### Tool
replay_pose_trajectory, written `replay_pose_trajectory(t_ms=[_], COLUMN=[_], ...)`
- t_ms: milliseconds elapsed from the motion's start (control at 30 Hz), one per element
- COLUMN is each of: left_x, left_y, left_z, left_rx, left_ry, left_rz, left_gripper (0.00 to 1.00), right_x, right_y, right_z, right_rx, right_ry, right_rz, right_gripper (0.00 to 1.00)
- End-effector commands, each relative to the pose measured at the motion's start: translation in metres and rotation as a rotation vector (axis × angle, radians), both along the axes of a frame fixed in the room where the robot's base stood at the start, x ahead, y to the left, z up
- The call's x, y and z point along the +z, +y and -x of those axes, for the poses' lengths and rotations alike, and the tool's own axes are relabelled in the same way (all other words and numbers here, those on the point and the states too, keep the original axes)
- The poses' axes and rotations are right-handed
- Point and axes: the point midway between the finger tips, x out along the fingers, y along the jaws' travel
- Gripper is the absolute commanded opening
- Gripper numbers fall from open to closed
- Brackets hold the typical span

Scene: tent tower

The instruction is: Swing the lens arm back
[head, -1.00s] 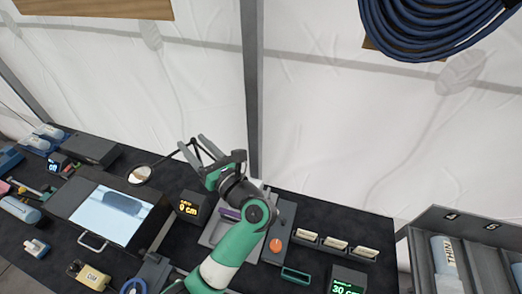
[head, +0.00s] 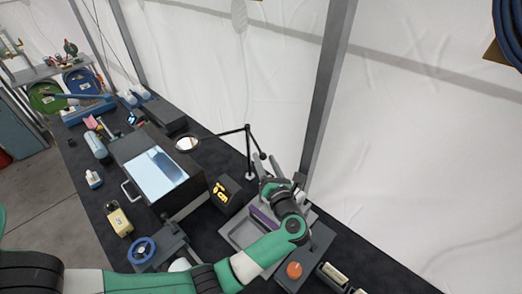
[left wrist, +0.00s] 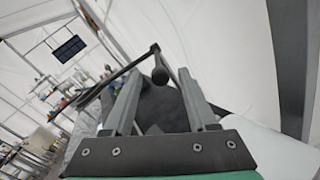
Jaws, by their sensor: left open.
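The lens arm (head: 230,131) is a thin black jointed arm on a post at the back of the bench. Its round lens (head: 187,143) hangs at its left end, behind the box with the bright panel. In the left wrist view, the black lens arm (left wrist: 112,80) and a dark round knob (left wrist: 160,75) show between and beyond the fingers. My left gripper (head: 268,161) is open, close to the right of the lens arm's post; its fingers also show in the left wrist view (left wrist: 159,98). I cannot tell whether they touch the arm. My right gripper is out of view.
A box with a bright panel (head: 190,172) stands left of a yellow-lit display (head: 223,192). A grey tray (head: 243,232) lies under my left arm. A blue handwheel (head: 141,250) is in front. A grey tent pole (head: 328,95) rises behind my gripper.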

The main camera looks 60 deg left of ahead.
Motion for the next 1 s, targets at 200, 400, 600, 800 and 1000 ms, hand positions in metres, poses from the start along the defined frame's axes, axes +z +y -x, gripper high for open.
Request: replay_pose_trajectory(t_ms=[200,400,600,800,1000], left_x=[0.000,0.000,0.000,0.000,0.000], left_y=[0.040,0.050,0.050,0.049,0.049], left_z=[-0.006,-0.008,-0.008,-0.008,-0.008], left_rx=[0.003,0.000,-0.001,-0.001,-0.001], left_ry=[0.001,-0.001,0.000,0.000,0.000], left_rz=[0.001,0.000,0.000,0.000,0.000], left_gripper=[0.58,0.58,0.54,0.18,0.00], right_x=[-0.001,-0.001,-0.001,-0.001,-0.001], right_y=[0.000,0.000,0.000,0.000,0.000], right_z=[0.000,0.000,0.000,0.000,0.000], right_rx=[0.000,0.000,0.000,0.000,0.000], right_ry=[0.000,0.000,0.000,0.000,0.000], right_rz=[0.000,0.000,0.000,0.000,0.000], right_gripper=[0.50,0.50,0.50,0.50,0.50])
